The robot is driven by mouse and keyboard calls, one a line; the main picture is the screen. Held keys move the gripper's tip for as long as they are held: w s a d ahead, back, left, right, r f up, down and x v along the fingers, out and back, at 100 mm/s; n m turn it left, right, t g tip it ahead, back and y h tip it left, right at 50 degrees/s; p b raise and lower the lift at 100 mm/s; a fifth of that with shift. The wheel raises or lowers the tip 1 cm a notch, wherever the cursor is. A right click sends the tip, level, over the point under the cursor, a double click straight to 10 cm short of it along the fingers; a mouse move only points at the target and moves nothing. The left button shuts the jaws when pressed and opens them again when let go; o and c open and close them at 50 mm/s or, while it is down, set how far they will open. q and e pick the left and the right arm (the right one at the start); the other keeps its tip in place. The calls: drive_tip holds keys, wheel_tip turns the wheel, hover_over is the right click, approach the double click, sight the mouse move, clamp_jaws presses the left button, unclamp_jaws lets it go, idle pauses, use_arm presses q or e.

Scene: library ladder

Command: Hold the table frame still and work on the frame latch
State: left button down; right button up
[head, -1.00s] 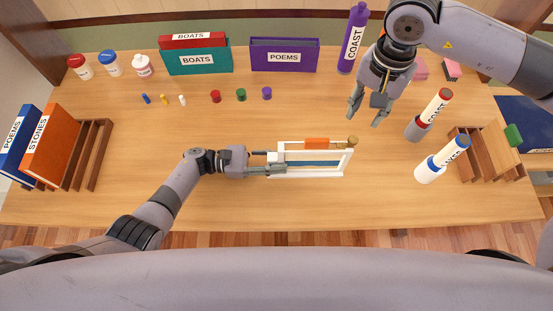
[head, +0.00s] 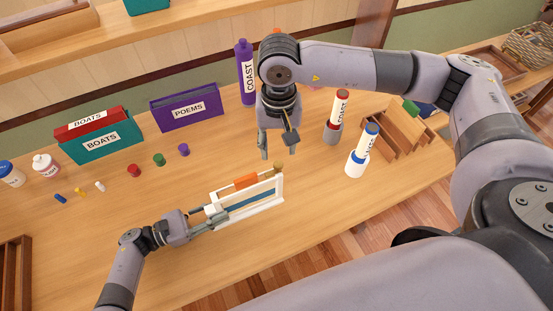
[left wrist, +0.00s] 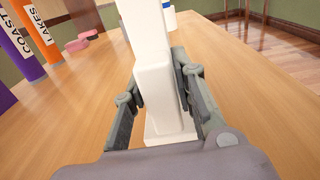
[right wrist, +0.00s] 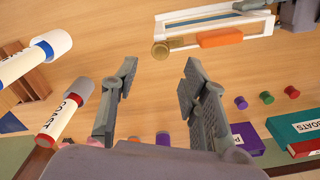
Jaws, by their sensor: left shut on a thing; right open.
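The white table frame (head: 265,206) stands on the table with a blue strip and an orange block (head: 245,181) at its top. A brass-coloured knob (head: 278,166), seemingly the frame latch, sits at its right end; it also shows in the right wrist view (right wrist: 160,50). My left gripper (head: 210,220) is shut on the frame's left end; in the left wrist view its fingers flank the white post (left wrist: 160,85). My right gripper (head: 279,153) is open and empty, above the table just behind the knob. In the right wrist view the knob lies beyond the fingertips (right wrist: 160,68).
The purple COAST tube (head: 245,75) and POEMS box (head: 187,108) stand behind. The table front is clear.

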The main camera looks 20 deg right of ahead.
sight(278, 164)
wheel_tip(278, 164, down, 6)
drive_tip(key=shift+f, duration=0.15)
idle(0.3)
clamp_jaws()
idle(0.4)
